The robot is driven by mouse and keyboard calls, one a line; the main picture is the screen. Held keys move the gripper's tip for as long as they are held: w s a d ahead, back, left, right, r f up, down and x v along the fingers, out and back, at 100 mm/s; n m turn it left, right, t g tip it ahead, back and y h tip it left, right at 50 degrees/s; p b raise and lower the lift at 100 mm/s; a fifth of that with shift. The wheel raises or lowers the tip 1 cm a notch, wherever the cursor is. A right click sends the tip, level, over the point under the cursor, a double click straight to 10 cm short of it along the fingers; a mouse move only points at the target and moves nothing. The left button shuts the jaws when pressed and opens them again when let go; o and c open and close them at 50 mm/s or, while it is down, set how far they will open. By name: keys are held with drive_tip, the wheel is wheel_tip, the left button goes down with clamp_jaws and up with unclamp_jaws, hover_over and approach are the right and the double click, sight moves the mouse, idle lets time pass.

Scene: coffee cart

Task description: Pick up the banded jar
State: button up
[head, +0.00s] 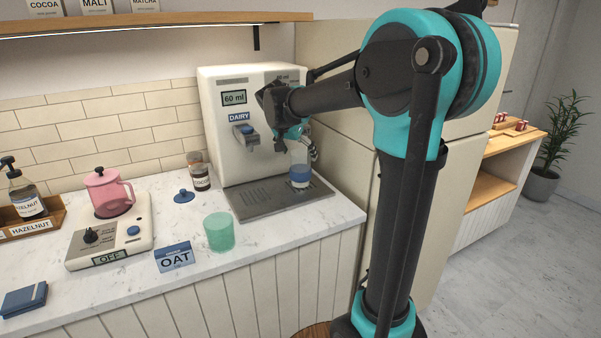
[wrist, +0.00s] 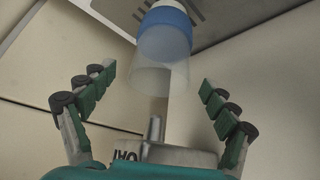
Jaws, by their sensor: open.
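The banded jar (head: 300,172) is clear, with a blue band low on its side. It stands on the dispenser's drip tray (head: 280,197), at the right of the machine. In the wrist view the jar (wrist: 165,45) shows at top centre, upside down in the picture, its clear end towards me. My gripper (wrist: 157,78) is open, with its fingertips apart to the left and right of the jar's clear part. Gaps show on both sides, and nothing is held. In the head view my gripper is at the jar's top, partly hidden by my wrist.
The dispenser (head: 225,125) stands close behind and left of the jar. A grey part with lettering (wrist: 180,154) shows low in the wrist view. A green cup (head: 219,232), OAT sign (head: 174,257), cocoa jar (head: 200,180) and pink pitcher (head: 108,192) stand further left.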

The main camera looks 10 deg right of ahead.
drive_tip(key=shift+w+d+f, duration=0.2)
drive_tip(key=shift+w+f, duration=0.05)
drive_tip(key=shift+f, duration=0.2)
drive_tip(key=c, duration=2)
drive_tip(key=shift+r, duration=0.1)
